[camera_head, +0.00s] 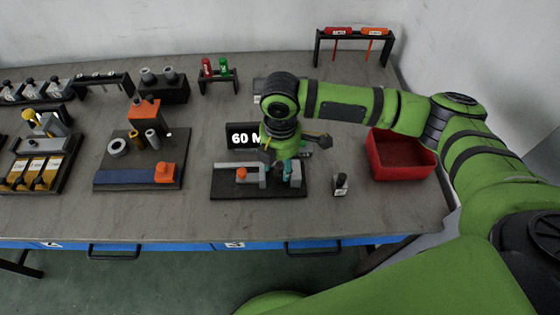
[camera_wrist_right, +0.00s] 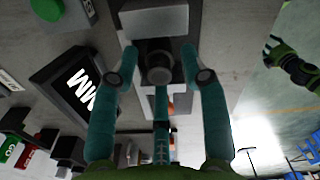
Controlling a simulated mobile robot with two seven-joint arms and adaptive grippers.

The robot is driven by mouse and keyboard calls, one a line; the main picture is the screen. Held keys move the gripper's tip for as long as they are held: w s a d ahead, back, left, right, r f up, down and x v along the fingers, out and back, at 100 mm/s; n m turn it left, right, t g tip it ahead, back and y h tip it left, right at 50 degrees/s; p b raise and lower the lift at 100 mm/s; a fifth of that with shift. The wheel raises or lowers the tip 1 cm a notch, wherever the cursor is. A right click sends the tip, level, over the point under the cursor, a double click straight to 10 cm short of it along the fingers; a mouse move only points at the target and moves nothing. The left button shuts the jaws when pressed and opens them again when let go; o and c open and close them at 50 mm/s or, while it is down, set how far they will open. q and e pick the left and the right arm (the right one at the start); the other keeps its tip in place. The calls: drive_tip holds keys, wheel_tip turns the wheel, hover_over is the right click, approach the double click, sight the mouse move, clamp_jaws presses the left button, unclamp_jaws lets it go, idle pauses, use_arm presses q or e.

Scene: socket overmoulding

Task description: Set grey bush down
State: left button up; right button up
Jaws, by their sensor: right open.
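A dark grey round part, which looks like the grey bush (camera_wrist_right: 158,64), shows between my right fingertips in the right wrist view. It sits at a light grey block (camera_wrist_right: 155,20); whether it is fully seated I cannot tell. My right gripper (camera_wrist_right: 159,58) is open, with one teal finger on each side of the bush; contact is unclear. In the head view my right gripper (camera_head: 276,173) is low over a black fixture (camera_head: 230,191) with grey blocks and an orange knob (camera_head: 241,173). The bush is hidden there by the gripper.
A 60 MM display (camera_head: 242,135) stands just behind the fixture. A small dark stand (camera_head: 340,184) and a red bin (camera_head: 404,174) are to the right. A board with bushes and an orange block (camera_head: 165,172) is to the left. The front table strip is clear.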

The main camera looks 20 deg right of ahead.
sight(280, 165)
wheel_tip(280, 165, up, 12)
drive_tip(key=b, duration=0.1)
drive_tip(key=shift+r+b, duration=0.15)
drive_tip(key=shift+b, duration=0.2)
